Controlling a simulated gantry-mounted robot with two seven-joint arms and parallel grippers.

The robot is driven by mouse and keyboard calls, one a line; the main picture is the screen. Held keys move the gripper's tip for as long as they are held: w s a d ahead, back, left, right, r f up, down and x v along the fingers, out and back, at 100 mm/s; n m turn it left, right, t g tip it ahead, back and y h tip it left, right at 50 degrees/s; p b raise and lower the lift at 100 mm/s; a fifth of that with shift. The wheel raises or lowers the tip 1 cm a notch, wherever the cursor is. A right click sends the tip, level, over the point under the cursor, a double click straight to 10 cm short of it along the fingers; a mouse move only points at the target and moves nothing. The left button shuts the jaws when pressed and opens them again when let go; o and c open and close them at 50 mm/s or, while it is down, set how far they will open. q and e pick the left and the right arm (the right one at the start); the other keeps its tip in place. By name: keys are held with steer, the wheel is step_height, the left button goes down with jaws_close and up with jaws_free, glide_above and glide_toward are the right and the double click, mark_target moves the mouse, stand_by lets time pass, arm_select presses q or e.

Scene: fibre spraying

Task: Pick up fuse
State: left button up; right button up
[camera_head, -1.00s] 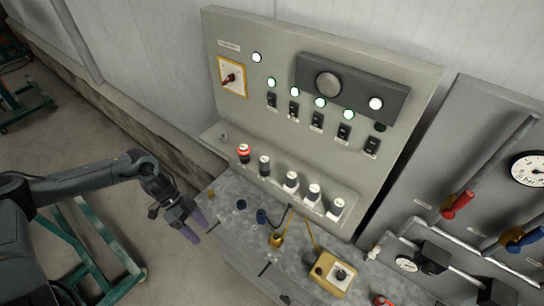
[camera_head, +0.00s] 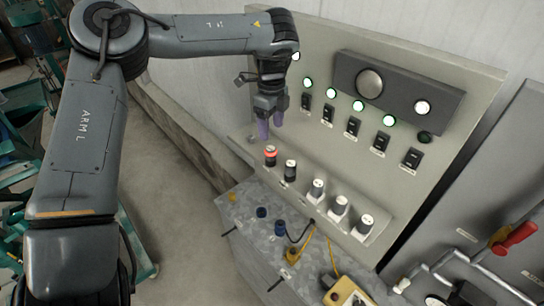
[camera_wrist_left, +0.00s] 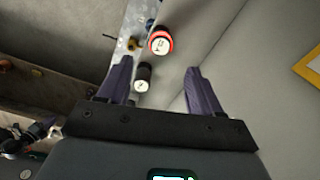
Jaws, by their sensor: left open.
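A row of fuses stands on the ledge of the grey panel. The leftmost fuse (camera_head: 271,155) has a red glowing ring and a white label; it also shows in the left wrist view (camera_wrist_left: 160,41), past the fingertips. A black fuse (camera_head: 290,170) stands beside it and shows in the wrist view (camera_wrist_left: 143,77) between the fingers' outlines. Three white-based fuses continue to the right. My left gripper (camera_head: 270,128) is open and empty, fingers pointing down just above the red-ringed fuse. In the wrist view it (camera_wrist_left: 160,72) straddles that region without visible contact. My right gripper is not seen.
The upright panel (camera_head: 450,150) with lit lamps and black switches rises close behind the gripper. A red-handled valve (camera_head: 516,238) is at the right.

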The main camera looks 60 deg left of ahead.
mark_target(271, 148)
arm_select(q)
step_height(271, 148, down, 4)
steer(key=shift+r, duration=0.1)
step_height(271, 148, down, 4)
steer(key=shift+a+p, duration=0.15)
steer(key=shift+p, duration=0.85)
steer(key=shift+f, duration=0.7)
steer(key=c, duration=1.1)
steer(key=shift+c, duration=0.2)
steer(key=shift+r, duration=0.1)
